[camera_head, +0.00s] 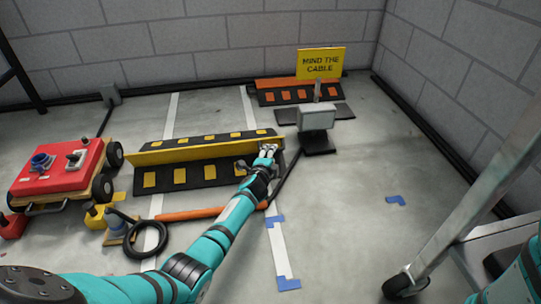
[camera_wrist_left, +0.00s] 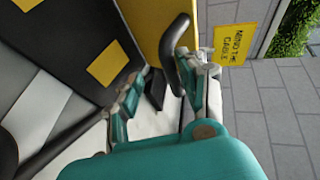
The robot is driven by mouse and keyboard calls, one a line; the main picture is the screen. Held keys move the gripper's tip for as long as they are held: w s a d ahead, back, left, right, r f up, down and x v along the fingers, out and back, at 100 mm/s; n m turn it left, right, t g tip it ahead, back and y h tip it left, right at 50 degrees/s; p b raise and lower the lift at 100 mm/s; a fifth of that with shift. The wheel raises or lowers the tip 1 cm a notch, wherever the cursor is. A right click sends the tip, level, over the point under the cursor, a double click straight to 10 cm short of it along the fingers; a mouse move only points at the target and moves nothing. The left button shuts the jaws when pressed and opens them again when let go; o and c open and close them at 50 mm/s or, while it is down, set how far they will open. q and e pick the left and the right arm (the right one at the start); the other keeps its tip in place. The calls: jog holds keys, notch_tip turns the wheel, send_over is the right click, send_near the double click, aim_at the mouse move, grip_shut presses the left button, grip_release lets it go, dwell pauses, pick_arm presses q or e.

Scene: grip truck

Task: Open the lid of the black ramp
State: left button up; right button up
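The black ramp (camera_head: 208,176) with yellow patches lies on the floor left of centre in the head view. Its long yellow lid (camera_head: 190,153) stands raised along its length; the lid also shows at the top of the left wrist view (camera_wrist_left: 150,22). My left gripper (camera_head: 267,150) is at the right end of the lid. In the left wrist view my left gripper's fingers (camera_wrist_left: 168,75) are spread apart, with the lid just beyond them; contact is unclear. A dark curved piece overlaps the lid by one finger. My right gripper is out of view.
A red cart (camera_head: 62,168) stands left of the ramp. Behind are an orange-topped ramp (camera_head: 283,84), a yellow sign (camera_head: 320,63) and a grey box (camera_head: 316,118). Floor at right is mostly clear.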

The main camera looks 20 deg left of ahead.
pick_arm(q)
jog(key=shift+w, duration=0.1)
dwell(0.3)
notch_tip(320, 180, up, 10)
dwell(0.5)
dwell(0.4)
